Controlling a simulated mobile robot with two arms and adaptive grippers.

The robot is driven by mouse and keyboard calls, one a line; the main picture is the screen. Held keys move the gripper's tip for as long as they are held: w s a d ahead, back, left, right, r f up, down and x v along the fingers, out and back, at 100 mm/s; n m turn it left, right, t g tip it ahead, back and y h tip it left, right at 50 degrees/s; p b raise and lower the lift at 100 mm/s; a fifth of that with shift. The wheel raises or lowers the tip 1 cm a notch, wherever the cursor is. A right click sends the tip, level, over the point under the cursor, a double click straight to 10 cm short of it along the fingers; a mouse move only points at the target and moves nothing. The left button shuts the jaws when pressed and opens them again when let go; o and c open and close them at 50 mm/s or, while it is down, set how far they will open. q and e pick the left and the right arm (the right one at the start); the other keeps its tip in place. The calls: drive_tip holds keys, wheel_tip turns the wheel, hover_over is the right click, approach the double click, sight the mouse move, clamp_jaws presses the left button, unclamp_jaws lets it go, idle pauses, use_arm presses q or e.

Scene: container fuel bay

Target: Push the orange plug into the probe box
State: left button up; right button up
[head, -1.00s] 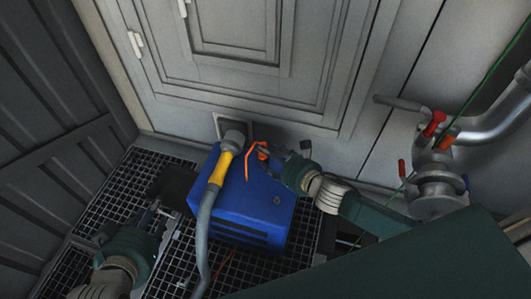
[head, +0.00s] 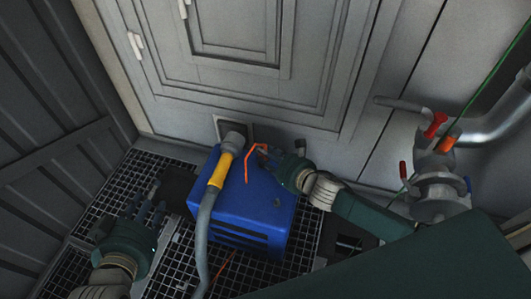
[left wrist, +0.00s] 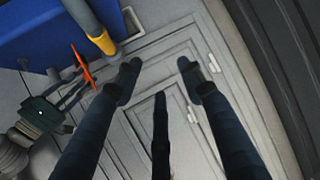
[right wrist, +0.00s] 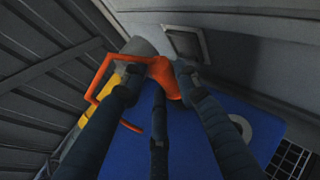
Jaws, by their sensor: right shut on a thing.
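The orange plug (head: 250,158) has a thin bent handle and is in the grasp of my right gripper (head: 275,158), over the back top edge of the blue box (head: 235,195). In the right wrist view its body (right wrist: 164,78) sits between my fingertips, with the handle (right wrist: 97,85) to the left. The fingers hide part of the plug, and I cannot tell whether it touches the box. My left gripper (head: 148,212) is open and empty, left of the box. In the left wrist view its fingers (left wrist: 160,75) are apart.
A grey hose (head: 206,215) with a yellow collar (head: 221,170) runs over the box, close to the plug. A square wall fitting (right wrist: 187,45) is just behind. Pipes with red levers (head: 434,126) stand at the right. Grating (head: 100,205) lies at the left.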

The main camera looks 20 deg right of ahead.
drive_tip(key=shift+r+p, duration=0.4)
drive_tip(key=shift+p, duration=0.05)
drive_tip(key=shift+r+p, duration=0.4)
drive_tip(key=shift+p, duration=0.05)
drive_tip(key=shift+r+p, duration=0.5)
drive_tip(key=shift+p, duration=0.05)
use_arm(q)
drive_tip(key=s+a+f+g+y, duration=0.1)
drive_tip(key=s+f+g, duration=0.3)
drive_tip(key=s, duration=0.4)
drive_tip(key=s+a+f+g+y, duration=0.1)
drive_tip(key=s+a+f+g, duration=0.3)
drive_tip(key=s+f, duration=0.2)
drive_tip(key=shift+s+a+g+p, duration=0.3)
drive_tip(key=shift+s+g+p, duration=0.15)
drive_tip(key=shift+s, duration=0.8)
use_arm(e)
drive_tip(key=shift+r, duration=0.4)
idle(0.8)
use_arm(q)
drive_tip(key=shift+r, duration=0.15)
idle(1.7)
